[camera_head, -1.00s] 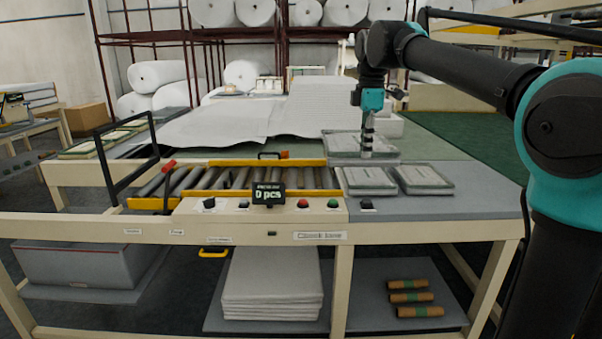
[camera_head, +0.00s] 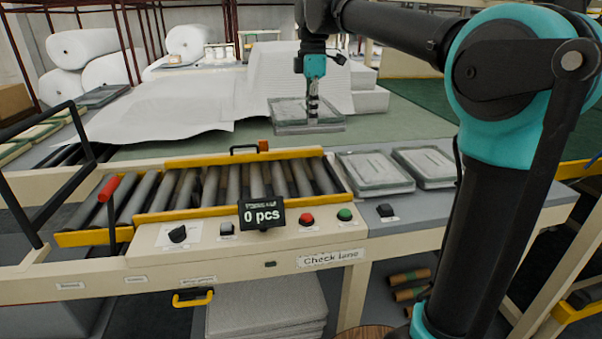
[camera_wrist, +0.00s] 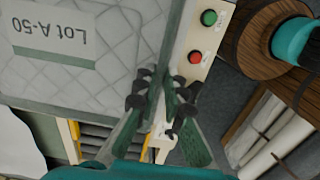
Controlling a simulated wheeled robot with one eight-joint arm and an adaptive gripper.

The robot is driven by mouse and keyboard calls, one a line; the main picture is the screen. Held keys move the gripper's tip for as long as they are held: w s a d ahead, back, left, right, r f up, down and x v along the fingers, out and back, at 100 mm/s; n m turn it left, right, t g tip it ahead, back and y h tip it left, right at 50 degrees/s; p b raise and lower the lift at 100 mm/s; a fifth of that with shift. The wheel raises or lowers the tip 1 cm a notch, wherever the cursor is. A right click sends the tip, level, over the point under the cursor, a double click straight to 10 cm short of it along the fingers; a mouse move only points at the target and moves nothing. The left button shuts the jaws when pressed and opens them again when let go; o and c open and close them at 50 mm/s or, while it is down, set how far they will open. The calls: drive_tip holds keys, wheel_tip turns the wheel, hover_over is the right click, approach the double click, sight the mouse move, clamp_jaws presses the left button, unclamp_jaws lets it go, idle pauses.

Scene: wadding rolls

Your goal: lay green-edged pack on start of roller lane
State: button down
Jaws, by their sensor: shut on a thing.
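My gripper (camera_head: 313,112) is shut on the edge of a flat, clear-wrapped pack (camera_head: 290,113) and holds it level above the green surface, behind the right end of the roller lane. In the wrist view the pack (camera_wrist: 100,75) fills the upper left, with a white "Lot A-50" label bordered by a green strip. The fingers (camera_wrist: 160,95) pinch its near edge. The roller lane (camera_head: 205,188) has grey rollers between yellow rails, and its rollers are bare.
Two similar packs (camera_head: 376,172) (camera_head: 425,166) lie on the grey tabletop right of the lane. A counter display (camera_head: 261,215) reads "0 pcs", beside red and green buttons. White sheeting (camera_head: 185,105) lies behind.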

wheel_tip(320, 180, down, 18)
drive_tip(key=shift+f, duration=0.25)
idle(0.3)
drive_tip(key=shift+f, duration=0.6)
drive_tip(key=c, duration=1.6)
unclamp_jaws()
drive_tip(key=shift+r, duration=0.15)
wheel_tip(320, 180, up, 13)
drive_tip(key=shift+s, duration=0.1)
